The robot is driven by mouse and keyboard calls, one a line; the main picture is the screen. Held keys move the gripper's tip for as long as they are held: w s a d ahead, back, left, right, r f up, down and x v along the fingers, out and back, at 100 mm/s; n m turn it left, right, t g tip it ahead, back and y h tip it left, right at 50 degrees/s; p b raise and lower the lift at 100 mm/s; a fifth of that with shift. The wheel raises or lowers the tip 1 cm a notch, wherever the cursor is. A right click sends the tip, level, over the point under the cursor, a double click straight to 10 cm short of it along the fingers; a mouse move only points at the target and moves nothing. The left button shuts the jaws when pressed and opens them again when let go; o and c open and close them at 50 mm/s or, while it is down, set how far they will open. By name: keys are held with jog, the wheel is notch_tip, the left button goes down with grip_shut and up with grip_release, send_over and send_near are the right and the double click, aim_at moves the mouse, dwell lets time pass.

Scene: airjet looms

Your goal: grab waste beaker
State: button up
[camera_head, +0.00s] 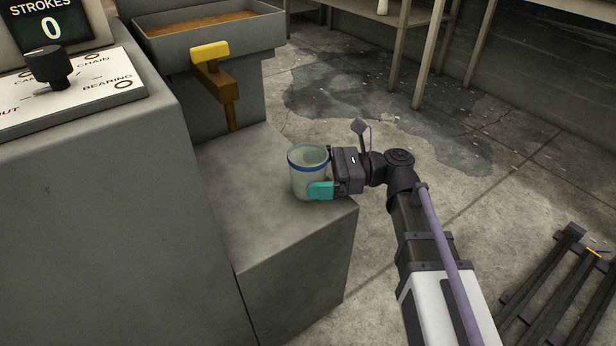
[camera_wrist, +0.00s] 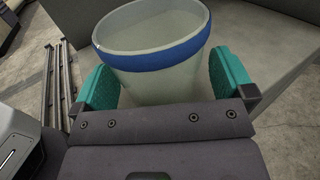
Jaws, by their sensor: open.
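The waste beaker (camera_head: 307,172) is a pale, translucent cup with a blue band below its rim. It stands upright on the low grey block near its right edge. In the wrist view the beaker (camera_wrist: 155,50) fills the upper middle, and its inside looks empty. My gripper (camera_head: 322,190) is at the beaker's right side. Its teal fingers are open, one on each side of the beaker, as the wrist view shows at my gripper (camera_wrist: 163,82). I cannot tell whether either finger touches the wall. The beaker's lower part is hidden by my gripper in the wrist view.
The grey block (camera_head: 245,185) has free room left of the beaker. A yellow-topped lever (camera_head: 212,60) and a tray of brown material (camera_head: 205,25) stand behind. A control panel with a black knob (camera_head: 48,66) is at left. Dark rails (camera_head: 560,285) lie on the floor.

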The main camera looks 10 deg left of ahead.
jog(key=shift+s+a, duration=0.2)
jog(key=shift+a, duration=0.4)
jog(key=shift+c, duration=0.4)
jog(key=c, duration=0.9)
jog(key=shift+r, duration=0.1)
jog(key=shift+c, duration=0.2)
